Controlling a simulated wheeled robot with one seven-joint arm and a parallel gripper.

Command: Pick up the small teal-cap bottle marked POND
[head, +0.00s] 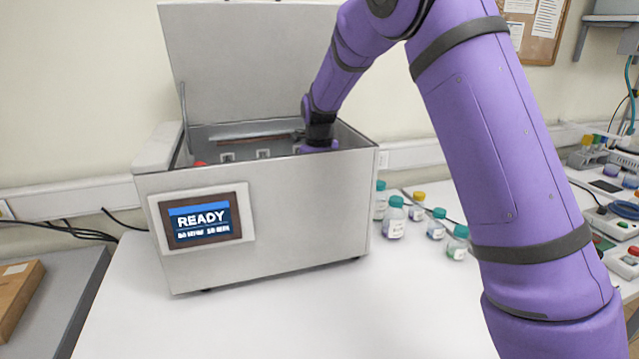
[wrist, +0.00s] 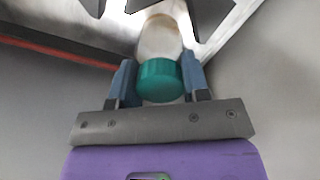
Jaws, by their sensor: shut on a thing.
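My gripper (wrist: 159,68) is shut on a bottle with a teal cap (wrist: 160,82) and a pale body (wrist: 160,38). The bottle is between the two blue-grey fingers in the wrist view. Its label does not show, so I cannot read POND on it. In the head view my arm reaches into the open grey machine (head: 300,225), and the front wall hides my fingers and the bottle. Other small teal-cap bottles stand on the table right of the machine, one in front (head: 395,220) and others beside it (head: 437,225) (head: 458,243).
The machine's lid (head: 245,65) stands open and its screen (head: 200,220) reads READY. Its walls close in around my gripper. A yellow-cap bottle (head: 417,208) stands among the teal ones. The white table (head: 300,320) is clear in front.

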